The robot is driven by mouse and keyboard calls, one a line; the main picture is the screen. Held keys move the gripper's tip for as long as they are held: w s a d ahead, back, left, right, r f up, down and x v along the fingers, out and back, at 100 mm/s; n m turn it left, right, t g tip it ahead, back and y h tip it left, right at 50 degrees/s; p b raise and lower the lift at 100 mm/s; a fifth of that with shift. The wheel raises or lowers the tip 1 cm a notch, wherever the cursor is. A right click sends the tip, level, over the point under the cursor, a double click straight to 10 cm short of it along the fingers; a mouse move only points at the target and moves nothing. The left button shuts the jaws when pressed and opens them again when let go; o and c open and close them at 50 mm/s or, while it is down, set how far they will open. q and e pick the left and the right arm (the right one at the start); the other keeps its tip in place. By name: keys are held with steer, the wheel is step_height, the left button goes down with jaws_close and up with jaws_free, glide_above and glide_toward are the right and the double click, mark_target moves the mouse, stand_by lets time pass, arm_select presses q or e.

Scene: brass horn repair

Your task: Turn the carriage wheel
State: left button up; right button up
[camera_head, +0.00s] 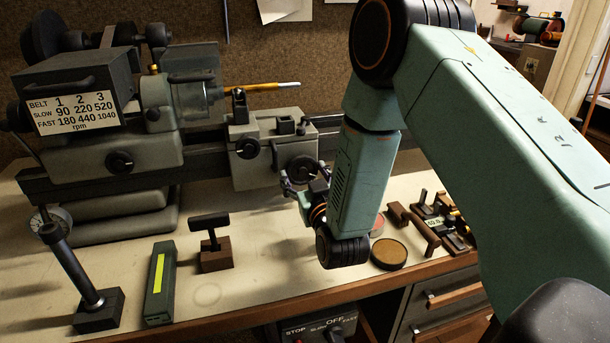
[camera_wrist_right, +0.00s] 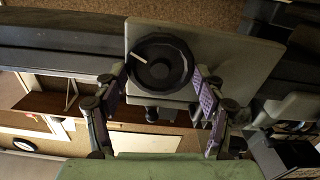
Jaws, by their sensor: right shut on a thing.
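The carriage wheel (camera_wrist_right: 161,60) is a dark, faceted round wheel with a pale line on its face, on a grey plate of the lathe. In the head view the wheel (camera_head: 301,166) is on the front of the lathe carriage (camera_head: 262,170), partly hidden by my right gripper. My right gripper (camera_head: 304,186) has its fingers on opposite sides of the wheel's rim. In the wrist view the right gripper (camera_wrist_right: 160,74) is shut on the wheel. My left gripper is in neither view.
A T-handled tool on a wooden block (camera_head: 215,255), a green box with a yellow stripe (camera_head: 160,283) and a black post on a base (camera_head: 97,309) stand on the bench. A round brown tin (camera_head: 388,254) and several small wooden and dark parts (camera_head: 428,232) lie at right.

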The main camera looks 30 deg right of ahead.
steer(key=shift+a, duration=0.2)
steer(key=o, duration=1.2)
steer(key=shift+w+a, duration=0.1)
steer(key=shift+c, duration=0.2)
steer(key=shift+s, duration=0.2)
steer(key=v, duration=1.1)
steer(key=shift+s, duration=0.4)
steer(key=shift+w, duration=0.15)
